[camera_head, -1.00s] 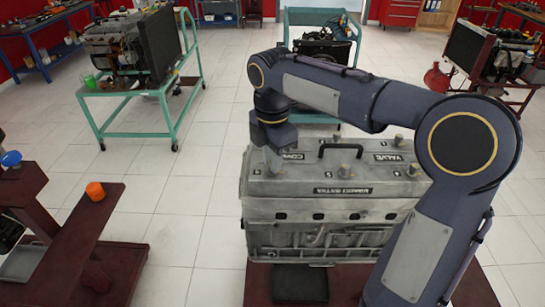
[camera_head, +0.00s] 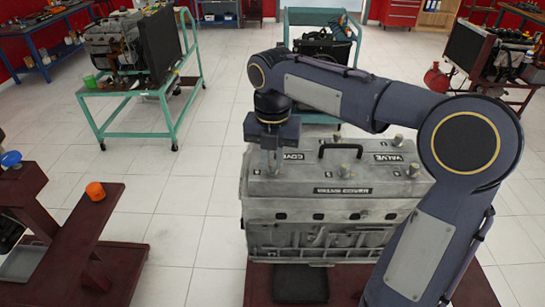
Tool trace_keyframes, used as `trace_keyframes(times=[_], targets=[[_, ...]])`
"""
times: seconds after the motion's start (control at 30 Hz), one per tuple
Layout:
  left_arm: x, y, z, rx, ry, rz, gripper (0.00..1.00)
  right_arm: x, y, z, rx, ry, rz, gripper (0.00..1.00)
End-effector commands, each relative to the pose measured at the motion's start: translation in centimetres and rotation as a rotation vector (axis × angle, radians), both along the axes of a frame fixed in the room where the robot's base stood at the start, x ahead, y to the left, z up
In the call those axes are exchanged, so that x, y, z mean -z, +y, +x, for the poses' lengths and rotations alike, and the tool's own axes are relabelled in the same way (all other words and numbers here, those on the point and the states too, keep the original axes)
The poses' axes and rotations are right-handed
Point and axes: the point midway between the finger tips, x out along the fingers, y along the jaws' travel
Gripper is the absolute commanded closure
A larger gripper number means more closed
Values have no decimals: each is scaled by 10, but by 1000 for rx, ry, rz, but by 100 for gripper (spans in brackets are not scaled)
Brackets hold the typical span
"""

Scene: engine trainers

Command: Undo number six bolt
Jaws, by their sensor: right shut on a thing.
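The grey engine (camera_head: 325,212) stands in front of me with a valve cover (camera_head: 310,188) that has a black handle and several bolts. My right gripper (camera_head: 272,169) points down at the far left end of the cover. It is shut on a bolt there, which the fingers mostly hide; its number is too small to read. Other bolts stand on the cover, such as one near the middle front (camera_head: 344,171) and one at the right (camera_head: 413,169). My left gripper is out of view.
A dark red stand (camera_head: 85,225) with an orange cap (camera_head: 95,191) and a blue cap (camera_head: 11,159) is at the left. A green cart (camera_head: 135,95) stands behind. A black tray (camera_head: 300,284) lies before the engine. The floor between is clear.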

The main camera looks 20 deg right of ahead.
Motion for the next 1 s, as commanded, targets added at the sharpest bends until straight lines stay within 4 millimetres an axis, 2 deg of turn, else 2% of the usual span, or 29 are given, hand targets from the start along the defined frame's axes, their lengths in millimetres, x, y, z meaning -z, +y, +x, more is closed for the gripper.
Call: trace_keyframes(times=[0.67, 0.7, 0.8, 0.83, 1.0], targets=[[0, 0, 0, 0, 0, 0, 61, -1, 0, 0, -58, -2, 0, 100], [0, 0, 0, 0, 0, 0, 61, -1, 0, 0, -58, -2, 0, 78], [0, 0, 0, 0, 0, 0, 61, -1, 0, 0, -58, -2, 0, 65], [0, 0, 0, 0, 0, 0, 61, -1, 0, 0, -58, -2, 0, 61], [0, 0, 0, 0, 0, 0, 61, 0, 0, 0, -58, -1, 0, 61]])
